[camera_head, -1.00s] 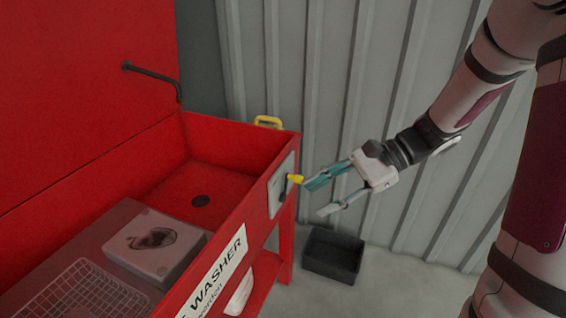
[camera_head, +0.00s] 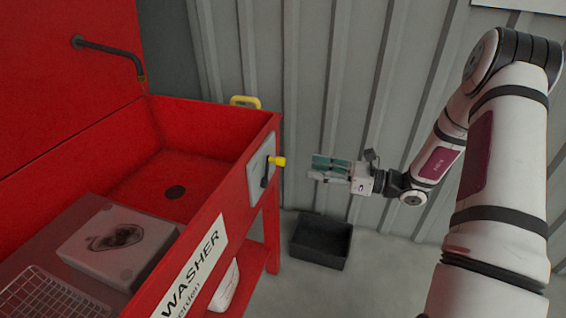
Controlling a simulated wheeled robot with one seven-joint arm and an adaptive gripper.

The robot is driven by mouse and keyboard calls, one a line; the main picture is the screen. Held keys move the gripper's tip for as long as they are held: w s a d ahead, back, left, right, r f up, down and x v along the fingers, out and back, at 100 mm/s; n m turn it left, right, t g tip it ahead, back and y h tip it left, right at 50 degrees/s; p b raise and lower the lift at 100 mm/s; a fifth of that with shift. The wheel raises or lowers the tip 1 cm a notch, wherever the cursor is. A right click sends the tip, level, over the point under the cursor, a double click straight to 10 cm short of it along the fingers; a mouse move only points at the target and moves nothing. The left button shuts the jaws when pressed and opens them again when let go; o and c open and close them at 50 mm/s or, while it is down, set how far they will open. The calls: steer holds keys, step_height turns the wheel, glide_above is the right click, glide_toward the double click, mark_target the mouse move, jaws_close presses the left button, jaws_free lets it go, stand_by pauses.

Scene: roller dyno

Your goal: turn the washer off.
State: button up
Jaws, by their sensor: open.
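The washer is a red open-topped basin (camera_head: 236,205) on legs, with "WASHER" on a white label along its front. A grey switch plate (camera_head: 257,178) sits on the front near its right end. A dark lever (camera_head: 265,177) with a yellow part (camera_head: 277,161) stands out from the plate. My gripper (camera_head: 318,170) is open and empty, to the right of the yellow part, with a gap between them. Its teal finger pads point left towards the plate.
A black bin (camera_head: 321,241) stands on the floor below my gripper. In the basin are a pale box-shaped part (camera_head: 118,243) and a wire basket (camera_head: 55,296). A yellow handle (camera_head: 245,101) is on the back rim. A grey corrugated wall (camera_head: 330,80) stands behind.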

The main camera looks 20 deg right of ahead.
mark_target(285, 162)
steer(key=x, duration=1)
steer(key=shift+a+b, duration=0.1)
steer(key=shift+b, duration=0.25)
jaws_close()
